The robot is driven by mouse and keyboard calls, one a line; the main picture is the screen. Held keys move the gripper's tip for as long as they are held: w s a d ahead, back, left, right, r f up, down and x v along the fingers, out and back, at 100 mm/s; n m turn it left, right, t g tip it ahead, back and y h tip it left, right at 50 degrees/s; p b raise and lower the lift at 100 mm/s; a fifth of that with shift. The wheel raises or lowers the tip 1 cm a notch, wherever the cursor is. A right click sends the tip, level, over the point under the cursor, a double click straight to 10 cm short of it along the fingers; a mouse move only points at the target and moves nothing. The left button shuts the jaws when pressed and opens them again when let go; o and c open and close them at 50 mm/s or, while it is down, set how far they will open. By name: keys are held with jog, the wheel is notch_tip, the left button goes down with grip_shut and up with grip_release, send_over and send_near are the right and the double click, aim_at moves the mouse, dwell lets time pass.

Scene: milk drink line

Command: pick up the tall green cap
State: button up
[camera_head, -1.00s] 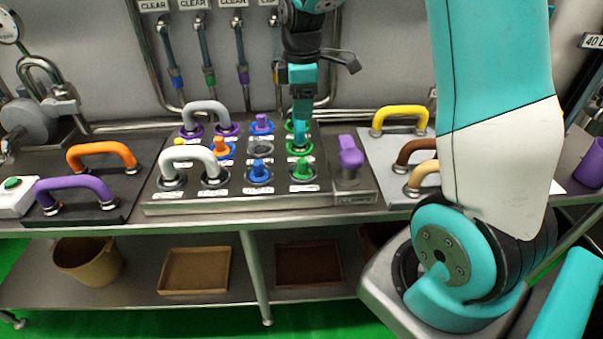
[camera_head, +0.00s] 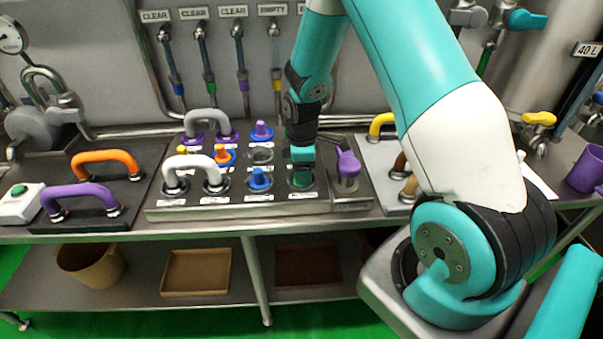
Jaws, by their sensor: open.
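My gripper (camera_head: 301,165) points down over the right column of the sloped panel (camera_head: 240,212), at its front green fitting. A green cap with a green ring (camera_head: 301,181) shows just under the fingertips, mostly covered by them. I cannot tell whether the fingers touch it or stand around it. The back green position in the same column is hidden behind my gripper and wrist. The jaws are open; the gap between them is not visible from here.
Close by stand a blue cap (camera_head: 260,179), a purple lever (camera_head: 347,165), a purple cap (camera_head: 262,131) and an orange cap (camera_head: 221,154). White (camera_head: 190,162) and grey (camera_head: 206,115) arched handles stand at left. A yellow handle (camera_head: 381,124) is at right, partly behind my arm.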

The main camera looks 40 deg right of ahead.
jog(key=shift+f, duration=0.55)
grip_shut()
jog(key=shift+w+r, duration=0.1)
jog(key=shift+r, duration=0.05)
